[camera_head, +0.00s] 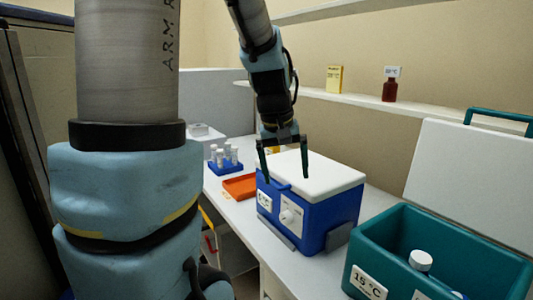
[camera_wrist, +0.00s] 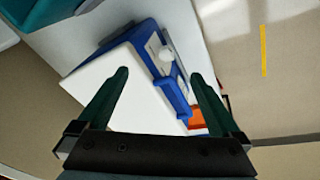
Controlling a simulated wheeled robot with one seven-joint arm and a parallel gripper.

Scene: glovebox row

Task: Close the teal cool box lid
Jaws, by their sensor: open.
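The teal cool box (camera_head: 376,240) stands at the lower right in the head view, with a 15 °C label on its front. Its lid (camera_head: 470,175) is raised, with the white inner face showing and a teal handle (camera_head: 500,118) on its top edge. A white-capped container (camera_head: 421,260) is inside the box. My gripper (camera_head: 284,165) is open and empty above the blue cool box, left of the teal box. In the wrist view my gripper (camera_wrist: 165,85) has its fingers apart over the white lid; a teal corner (camera_wrist: 45,10) shows at the top left.
The blue cool box (camera_head: 325,218) has its white lid (camera_head: 320,175) shut. An orange tray (camera_head: 240,186) and a blue rack of vials (camera_head: 225,167) lie to its left. A shelf (camera_head: 440,108) behind holds a brown bottle (camera_head: 390,90) and a yellow box (camera_head: 334,78).

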